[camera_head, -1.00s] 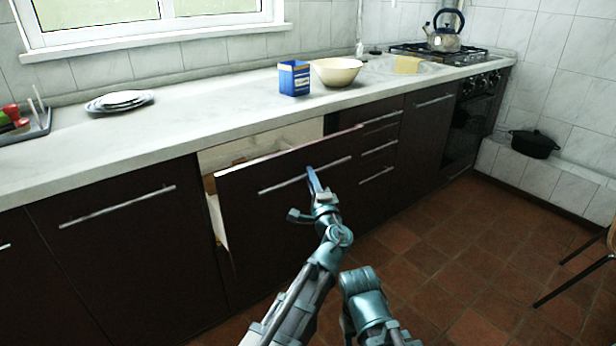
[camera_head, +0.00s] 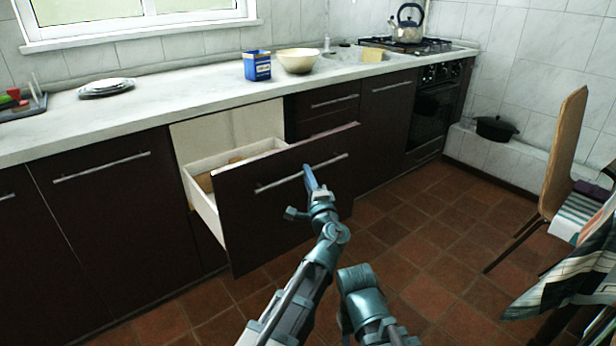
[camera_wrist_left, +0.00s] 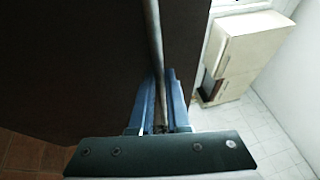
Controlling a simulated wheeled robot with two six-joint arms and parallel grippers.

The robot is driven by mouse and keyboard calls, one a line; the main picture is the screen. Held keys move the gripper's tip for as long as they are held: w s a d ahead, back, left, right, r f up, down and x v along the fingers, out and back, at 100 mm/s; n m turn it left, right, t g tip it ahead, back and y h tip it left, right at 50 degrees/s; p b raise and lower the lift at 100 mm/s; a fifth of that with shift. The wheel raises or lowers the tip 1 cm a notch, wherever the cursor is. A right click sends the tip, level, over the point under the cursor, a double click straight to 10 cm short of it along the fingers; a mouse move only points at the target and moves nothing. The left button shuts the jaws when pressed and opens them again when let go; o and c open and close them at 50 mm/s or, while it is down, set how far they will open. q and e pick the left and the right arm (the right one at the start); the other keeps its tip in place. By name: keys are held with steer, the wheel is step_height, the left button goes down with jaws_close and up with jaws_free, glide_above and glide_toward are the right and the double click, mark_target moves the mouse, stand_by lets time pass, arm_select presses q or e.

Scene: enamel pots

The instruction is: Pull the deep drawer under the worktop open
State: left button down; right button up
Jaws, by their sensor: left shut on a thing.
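The deep drawer (camera_head: 240,215) under the worktop (camera_head: 150,100) stands well out from the cabinet, with its white side wall and part of its inside showing. Its dark front carries a long metal bar handle (camera_head: 275,184). My left gripper (camera_head: 309,176) is shut on this handle, right of the handle's middle. In the left wrist view the handle bar (camera_wrist_left: 155,50) runs between the two blue fingers of the left gripper (camera_wrist_left: 160,95). Something brown lies inside the drawer, mostly hidden by the front. My right gripper does not show.
A blue box (camera_head: 257,66) and a cream bowl (camera_head: 298,61) stand on the worktop, with stacked plates (camera_head: 107,88) at left. A wooden chair (camera_head: 562,155) and a cloth-covered table (camera_head: 580,265) are at right. Tiled floor (camera_head: 420,250) is free between them and the cabinets.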

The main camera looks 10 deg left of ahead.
arm_select(q)
steer(key=c, duration=0.9)
jaws_free()
steer(key=shift+s, duration=0.1)
